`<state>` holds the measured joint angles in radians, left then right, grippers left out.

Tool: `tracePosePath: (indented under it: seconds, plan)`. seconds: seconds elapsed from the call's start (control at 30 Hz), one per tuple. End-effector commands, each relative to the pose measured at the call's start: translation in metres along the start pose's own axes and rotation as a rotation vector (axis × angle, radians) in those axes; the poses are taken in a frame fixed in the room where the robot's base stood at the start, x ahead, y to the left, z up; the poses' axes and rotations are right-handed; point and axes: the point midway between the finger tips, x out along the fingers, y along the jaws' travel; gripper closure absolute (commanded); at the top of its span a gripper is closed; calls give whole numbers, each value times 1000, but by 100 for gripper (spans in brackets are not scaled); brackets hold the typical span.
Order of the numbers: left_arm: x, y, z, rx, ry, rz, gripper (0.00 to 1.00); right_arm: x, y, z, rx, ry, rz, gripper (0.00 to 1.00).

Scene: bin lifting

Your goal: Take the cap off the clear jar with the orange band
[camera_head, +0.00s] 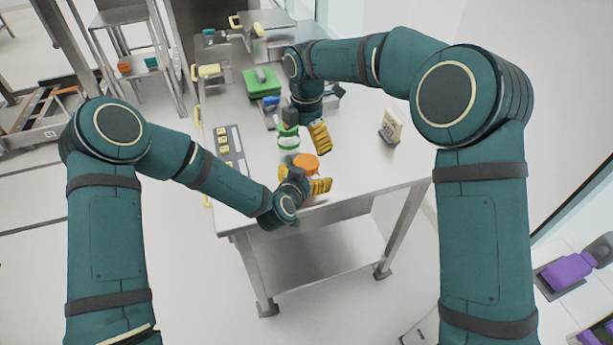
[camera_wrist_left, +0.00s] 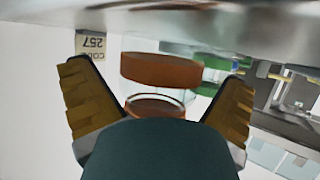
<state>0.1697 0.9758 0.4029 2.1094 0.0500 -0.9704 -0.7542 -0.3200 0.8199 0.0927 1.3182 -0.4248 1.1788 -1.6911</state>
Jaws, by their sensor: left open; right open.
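The clear jar with orange parts stands near the table's front edge; its orange cap (camera_head: 305,161) shows in the head view, its body mostly hidden by my left gripper. My left gripper (camera_head: 308,181) is open, low beside this jar. In the left wrist view, which is upside down, a thick orange ring (camera_wrist_left: 160,70) and a thinner orange rim (camera_wrist_left: 156,106) lie between the spread yellow fingers, with clear wall between them. I cannot tell whether the fingers touch. My right gripper (camera_head: 306,128) is open and empty, behind the orange cap near a green-capped jar (camera_head: 288,141).
The green-capped jar stands close behind the orange one. A small label stand (camera_head: 390,127) is at right; it also shows in the left wrist view (camera_wrist_left: 90,44). A green tray (camera_head: 262,84) lies farther back, and a grey panel (camera_head: 230,145) at left. The table's right front (camera_head: 365,165) is clear.

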Motion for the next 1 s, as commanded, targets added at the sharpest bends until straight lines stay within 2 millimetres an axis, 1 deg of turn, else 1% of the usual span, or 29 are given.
tracePosePath:
  seconds: [0.27, 0.3, 0.37, 0.4, 0.47, 0.5, 0.67, 0.7, 0.87, 1.0]
  plan:
    - [2, 0, 0, 0, -1, 0, 0, 0, 0, 0, 0, 0, 0, 6]
    - [1, 0, 0, 0, -1, 0, 7, 0, 0, 0, 0, 0, 0, 6]
    - [1, 0, 0, 0, 0, 0, 28, 0, 0, 0, 0, 0, 0, 6]
    - [1, 0, 0, 0, 0, 0, 42, 0, 0, 0, 0, 0, 0, 6]
    - [1, 0, 0, 0, 0, 0, 63, 0, 0, 0, 0, 0, 0, 6]
    - [1, 0, 0, 0, 0, 0, 70, 0, 0, 0, 0, 0, 0, 6]
    - [1, 0, 0, 0, 0, 0, 71, 0, 0, 0, 0, 0, 0, 6]
    - [1, 0, 0, 0, 0, 0, 100, 0, 0, 0, 0, 0, 0, 6]
    - [1, 0, 0, 0, 0, 0, 100, 0, 0, 0, 48, 0, 0, 6]
    - [1, 0, 0, 0, 0, 0, 100, 0, 0, 0, 207, 1, -1, 6]
